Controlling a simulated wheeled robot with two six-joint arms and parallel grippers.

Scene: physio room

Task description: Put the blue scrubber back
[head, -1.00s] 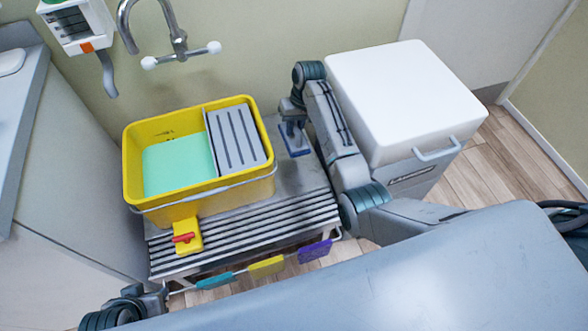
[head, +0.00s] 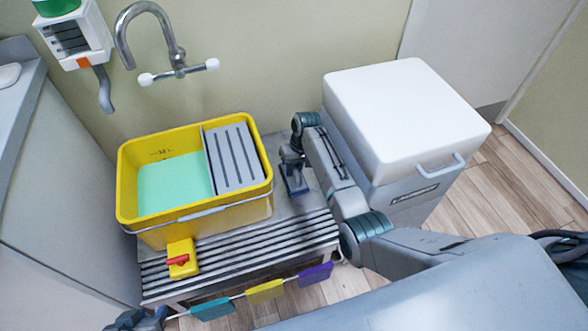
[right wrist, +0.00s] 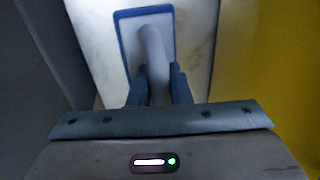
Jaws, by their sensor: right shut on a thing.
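The blue scrubber (head: 296,184) is a flat blue-edged pad with a grey handle. In the head view it is at the metal bench (head: 285,208), just right of the yellow bucket (head: 205,221). My right gripper (head: 292,160) is above it. In the right wrist view, the fingers of my right gripper (right wrist: 158,88) are shut on the handle of the scrubber (right wrist: 123,40), over a pale surface. I cannot tell whether the pad touches the bench. My left gripper (head: 138,320) is only partly in view at the lower left; its jaws cannot be made out.
The bucket holds green liquid (head: 175,185) and a grey slatted insert (head: 235,157). A yellow block with a red lever (head: 181,258) is at its front. Coloured tags (head: 265,291) hang along the bench front. A white-lidded bin (head: 405,115) stands right; a tap (head: 170,55) is behind.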

